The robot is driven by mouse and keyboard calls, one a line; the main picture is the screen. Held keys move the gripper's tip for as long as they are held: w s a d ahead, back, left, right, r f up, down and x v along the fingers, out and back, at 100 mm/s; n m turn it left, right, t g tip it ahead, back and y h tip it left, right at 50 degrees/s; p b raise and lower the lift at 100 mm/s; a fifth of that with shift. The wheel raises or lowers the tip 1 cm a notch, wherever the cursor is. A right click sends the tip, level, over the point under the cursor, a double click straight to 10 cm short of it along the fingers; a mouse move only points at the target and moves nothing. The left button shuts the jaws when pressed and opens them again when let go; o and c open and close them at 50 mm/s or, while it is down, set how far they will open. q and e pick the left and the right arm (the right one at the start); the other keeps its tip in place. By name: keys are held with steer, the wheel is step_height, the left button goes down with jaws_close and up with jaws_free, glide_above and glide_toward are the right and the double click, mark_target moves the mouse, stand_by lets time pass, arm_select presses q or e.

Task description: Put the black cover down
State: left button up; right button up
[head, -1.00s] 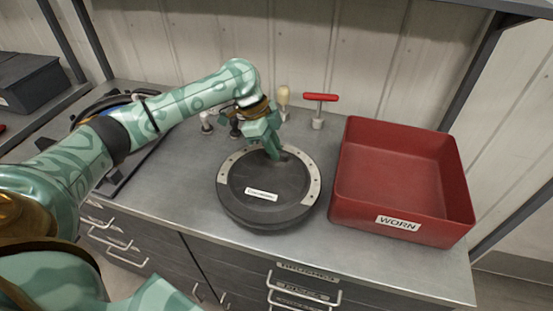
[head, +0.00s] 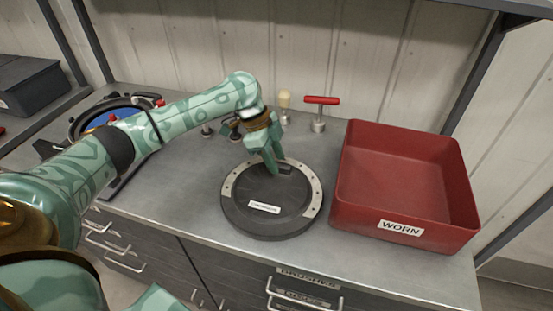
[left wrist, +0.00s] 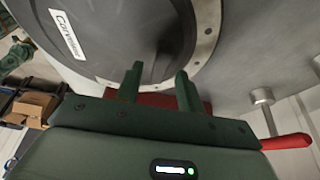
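The black cover (head: 240,213) is a round dark disc with a pale, bolt-holed partial rim and a white label. It appears to lie flat on the grey bench in the head view. It also fills the upper left of the left wrist view (left wrist: 108,50), where a dark raised part shows near the fingertips. My left gripper (head: 274,168) is over the back part of the cover, pointing down. In the left wrist view its two fingers (left wrist: 160,75) stand apart with a gap between them, and I see nothing clamped. My right gripper is not in view.
A red bin (head: 402,180) labelled WORN stands close to the cover's right. Behind are a red T-handled tool (head: 319,112) and a cream-knobbed tool (head: 284,103). A round black-rimmed unit with blue inside (head: 102,121) is at left. Bench front is clear.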

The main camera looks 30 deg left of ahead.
arm_select(q)
steer(key=w+p+v, duration=0.1)
steer(key=p+v, duration=0.2)
steer(key=v, duration=0.7)
steer(key=shift+s+a+r, duration=0.15)
steer(key=shift+s+r, duration=0.25)
steer(key=shift+s, duration=0.1)
